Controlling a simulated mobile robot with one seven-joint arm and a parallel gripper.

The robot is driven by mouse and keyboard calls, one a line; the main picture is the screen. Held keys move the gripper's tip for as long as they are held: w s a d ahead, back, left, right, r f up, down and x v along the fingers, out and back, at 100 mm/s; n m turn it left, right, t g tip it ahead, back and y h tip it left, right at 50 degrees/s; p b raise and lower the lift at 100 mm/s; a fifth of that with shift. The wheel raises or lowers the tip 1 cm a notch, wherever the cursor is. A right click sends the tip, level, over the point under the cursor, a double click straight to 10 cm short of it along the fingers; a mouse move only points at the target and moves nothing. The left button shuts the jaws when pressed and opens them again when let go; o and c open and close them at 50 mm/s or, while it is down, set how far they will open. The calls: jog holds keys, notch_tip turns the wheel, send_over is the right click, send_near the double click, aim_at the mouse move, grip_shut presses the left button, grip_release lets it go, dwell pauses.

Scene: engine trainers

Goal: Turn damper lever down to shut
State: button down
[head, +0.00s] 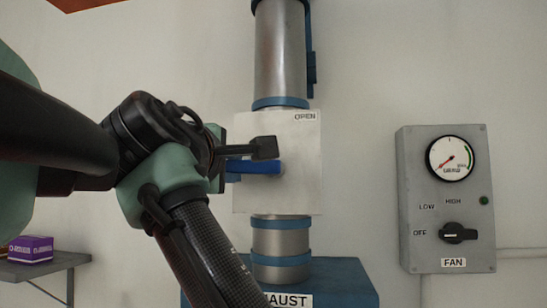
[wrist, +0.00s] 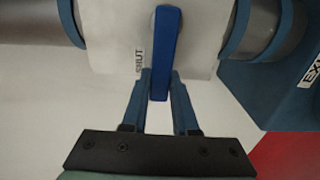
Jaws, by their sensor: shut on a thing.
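The damper lever (head: 254,167) is a blue bar on the white plate (head: 300,196) of the exhaust pipe. In the head view it lies about level, its free end toward the left. My gripper (head: 264,148) reaches in from the left, one dark finger just above the lever. In the wrist view my gripper (wrist: 159,84) is shut on the blue lever (wrist: 166,45), a finger on each side near its free end. The "SHUT" label (wrist: 140,62) shows beside a finger there. The "OPEN" label (head: 305,116) is at the plate's top right.
A grey fan control box (head: 446,200) with a gauge and knob is on the wall at right. The blue exhaust base (head: 345,278) stands below the pipe. A purple box (head: 31,249) rests on a shelf (head: 60,262) at lower left. Bare wall lies between plate and fan box.

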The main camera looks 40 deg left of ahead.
jog(key=shift+w+d+r, duration=0.1)
dwell(0.4)
jog(key=c, duration=0.9)
grip_release()
jog(key=shift+o, duration=1.1)
jog(key=shift+w, duration=0.2)
jog(key=shift+w+f, duration=0.1)
jog(key=shift+f, duration=0.1)
jog(key=shift+s, duration=0.2)
jog(key=shift+s, duration=0.1)
